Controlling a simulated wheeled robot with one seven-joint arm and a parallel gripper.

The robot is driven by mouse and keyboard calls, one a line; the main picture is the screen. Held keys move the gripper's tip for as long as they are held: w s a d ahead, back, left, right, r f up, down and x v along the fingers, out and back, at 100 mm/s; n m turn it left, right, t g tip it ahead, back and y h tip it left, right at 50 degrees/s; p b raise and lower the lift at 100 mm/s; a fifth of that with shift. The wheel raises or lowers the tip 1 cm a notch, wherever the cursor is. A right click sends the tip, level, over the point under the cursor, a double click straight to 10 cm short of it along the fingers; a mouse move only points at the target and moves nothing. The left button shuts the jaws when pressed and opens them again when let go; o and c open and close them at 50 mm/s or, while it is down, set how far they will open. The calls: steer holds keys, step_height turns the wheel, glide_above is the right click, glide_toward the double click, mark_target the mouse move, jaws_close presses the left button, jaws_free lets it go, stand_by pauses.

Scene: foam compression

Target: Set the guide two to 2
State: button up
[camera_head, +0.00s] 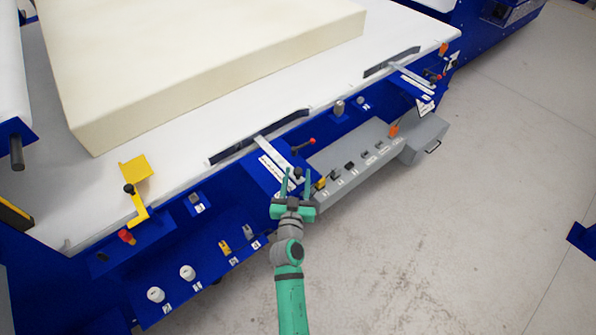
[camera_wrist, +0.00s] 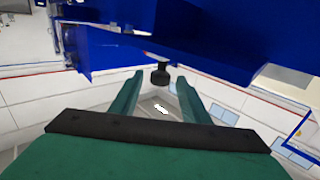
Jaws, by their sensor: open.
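Two guides sit along the machine's blue side. The nearer guide (camera_head: 258,138) has a dark rail, a silver bar and a white scale label (camera_head: 271,167). The farther guide (camera_head: 391,62) is at the upper right. I cannot tell which is guide two, and the scale numbers are too small to read. My gripper (camera_head: 297,177) is open at the outer end of the nearer guide's bar. In the wrist view a black knob (camera_wrist: 160,76) under a blue part shows between the open fingertips; contact cannot be told.
A red-tipped lever (camera_head: 310,141) is close by the nearer guide. A grey control box (camera_head: 350,170) with several switches is just right of my gripper. A yellow crank (camera_head: 138,205) is at left. A large cream foam block (camera_head: 200,75) lies on the white bed.

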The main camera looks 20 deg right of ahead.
steer(key=shift+x, duration=1.15)
steer(key=shift+c, duration=0.3)
